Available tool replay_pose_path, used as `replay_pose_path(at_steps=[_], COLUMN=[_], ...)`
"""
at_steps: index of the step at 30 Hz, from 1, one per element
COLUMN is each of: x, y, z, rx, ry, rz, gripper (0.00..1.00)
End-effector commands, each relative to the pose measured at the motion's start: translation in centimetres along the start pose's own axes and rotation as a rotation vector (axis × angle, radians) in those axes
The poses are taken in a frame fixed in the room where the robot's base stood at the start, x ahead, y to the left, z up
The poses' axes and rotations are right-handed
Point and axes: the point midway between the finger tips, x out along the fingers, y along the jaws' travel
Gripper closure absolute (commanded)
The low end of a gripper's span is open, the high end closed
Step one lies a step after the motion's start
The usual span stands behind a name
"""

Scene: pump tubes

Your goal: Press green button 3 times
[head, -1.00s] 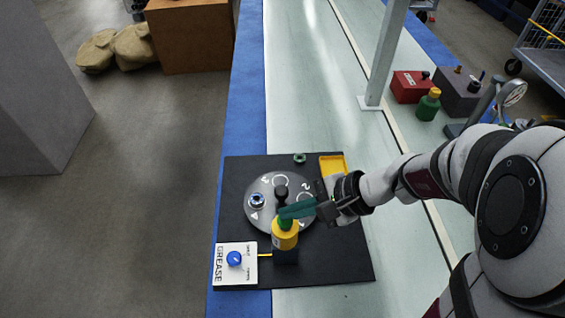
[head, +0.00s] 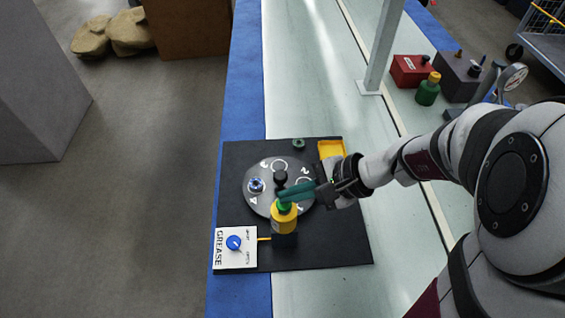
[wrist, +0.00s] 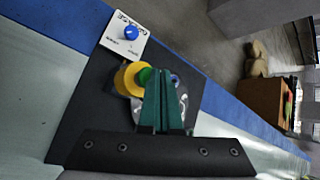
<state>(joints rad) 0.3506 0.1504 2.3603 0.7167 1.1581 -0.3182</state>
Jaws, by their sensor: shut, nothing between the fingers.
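The green button (head: 284,206) is the round cap on top of a yellow cylinder (head: 284,220) with a dark base. My gripper (head: 284,194) has long teal fingers that are shut and empty. It reaches in from the right, with its fingertips right at or just above the button; I cannot tell whether they touch. In the wrist view my fingertips (wrist: 163,73) partly cover the green button (wrist: 144,76), which shows beside them on the yellow cylinder (wrist: 129,80).
A round grey dial plate (head: 262,204) with a black knob (head: 280,177) sits behind the cylinder on a black board (head: 335,250). A white GREASE panel (head: 222,262) with a blue knob (head: 233,242) is at left. A yellow tray (head: 330,149) is at the back right.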

Motion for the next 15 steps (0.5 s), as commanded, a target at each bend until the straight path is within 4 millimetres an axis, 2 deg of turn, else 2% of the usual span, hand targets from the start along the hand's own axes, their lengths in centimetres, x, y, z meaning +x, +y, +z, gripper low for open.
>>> replay_pose_path(at_steps=[7,15], x=[-0.3,-3.0], y=[-0.3,-2.2], z=[0.2,2.1], rx=[0.000,-0.003], ry=[0.000,0.001], rz=[-0.002,-0.002], gripper=[1.00,1.00])
